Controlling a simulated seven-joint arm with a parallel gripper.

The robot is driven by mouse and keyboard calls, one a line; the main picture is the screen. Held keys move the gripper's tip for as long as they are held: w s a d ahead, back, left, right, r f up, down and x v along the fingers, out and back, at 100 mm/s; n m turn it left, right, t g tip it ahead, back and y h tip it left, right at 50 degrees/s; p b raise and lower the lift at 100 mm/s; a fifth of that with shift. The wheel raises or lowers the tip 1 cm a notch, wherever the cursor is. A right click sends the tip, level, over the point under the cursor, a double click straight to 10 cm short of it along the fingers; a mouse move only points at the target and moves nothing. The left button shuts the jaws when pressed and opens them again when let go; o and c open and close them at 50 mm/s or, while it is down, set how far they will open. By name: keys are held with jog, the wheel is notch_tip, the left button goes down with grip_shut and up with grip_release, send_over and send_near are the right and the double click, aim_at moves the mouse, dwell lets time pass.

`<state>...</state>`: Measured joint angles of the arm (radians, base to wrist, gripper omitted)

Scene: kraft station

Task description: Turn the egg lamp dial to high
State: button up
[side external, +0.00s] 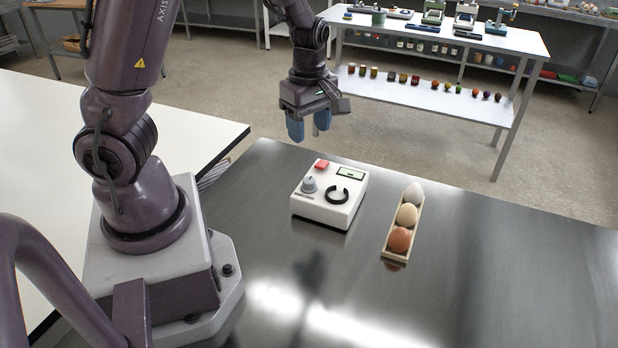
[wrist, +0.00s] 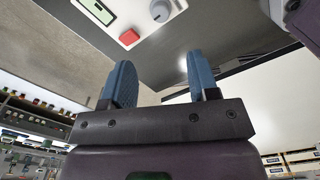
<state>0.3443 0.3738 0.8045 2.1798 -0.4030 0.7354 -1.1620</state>
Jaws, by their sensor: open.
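The egg lamp (side external: 329,196) is a white box on the dark metal table. It carries a grey dial (side external: 309,185) at its left, a red button (side external: 322,164), a green display (side external: 350,172) and a black ring (side external: 338,194). My gripper (side external: 309,128) hangs above and behind the lamp, with blue fingertips apart and nothing between them. In the wrist view, the dial (wrist: 160,10), red button (wrist: 129,37) and display (wrist: 97,11) show beyond the open fingers (wrist: 160,82). The dial's setting is too small to read.
A wooden tray (side external: 388,252) with three eggs, white, cream and brown, stands right of the lamp. A white table (side external: 35,115) adjoins at left. A shelved bench (side external: 440,104) with jars and instruments stands behind. The metal table's front and right are clear.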

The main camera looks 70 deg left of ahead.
aim_at(309, 179)
notch_tip(309, 179, down, 13)
jog(key=shift+r, duration=0.1)
dwell(0.4)
jog(key=c, duration=0.9)
